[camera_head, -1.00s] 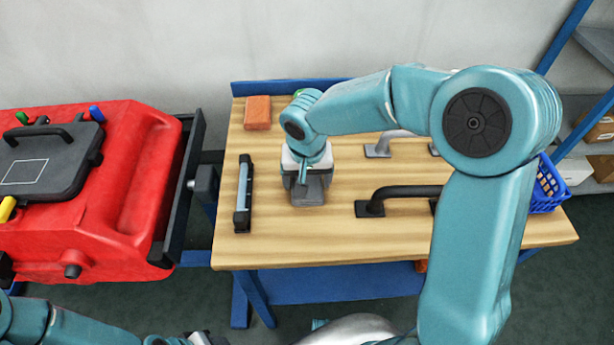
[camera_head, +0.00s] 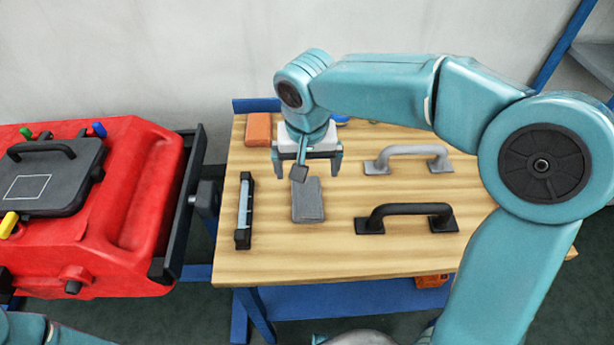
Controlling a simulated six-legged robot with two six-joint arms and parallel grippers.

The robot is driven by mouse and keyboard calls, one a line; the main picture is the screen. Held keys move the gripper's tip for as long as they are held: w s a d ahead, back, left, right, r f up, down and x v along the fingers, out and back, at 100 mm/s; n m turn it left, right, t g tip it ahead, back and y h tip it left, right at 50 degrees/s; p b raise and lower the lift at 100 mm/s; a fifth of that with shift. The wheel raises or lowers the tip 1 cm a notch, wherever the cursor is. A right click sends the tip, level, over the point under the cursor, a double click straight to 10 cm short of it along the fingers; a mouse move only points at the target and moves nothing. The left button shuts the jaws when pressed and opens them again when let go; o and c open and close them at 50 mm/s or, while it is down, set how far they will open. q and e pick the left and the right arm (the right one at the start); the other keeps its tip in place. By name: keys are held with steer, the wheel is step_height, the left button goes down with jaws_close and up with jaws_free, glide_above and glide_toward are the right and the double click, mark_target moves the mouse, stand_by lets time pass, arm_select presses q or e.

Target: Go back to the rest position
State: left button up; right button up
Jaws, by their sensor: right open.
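My right gripper (camera_head: 307,170) is open and empty above the wooden workbench (camera_head: 380,258). It points down, with its two dark fingers apart. A flat grey block (camera_head: 308,200) lies on the bench just in front of and below the gripper, apart from the fingers as far as I can see. My right arm reaches in from the right and arches over the bench. My left arm shows only as a teal link at the lower left corner; the left gripper is outside the picture.
On the bench are a black-and-grey bar (camera_head: 244,212), an orange block (camera_head: 258,130), a grey handle (camera_head: 408,152) and a black handle (camera_head: 404,210). A red tank (camera_head: 90,240) with a black lid (camera_head: 50,178) stands at left. The bench's front strip is clear.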

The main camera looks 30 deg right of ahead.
steer(key=shift+s+r, duration=0.1)
steer(key=shift+r, duration=0.3)
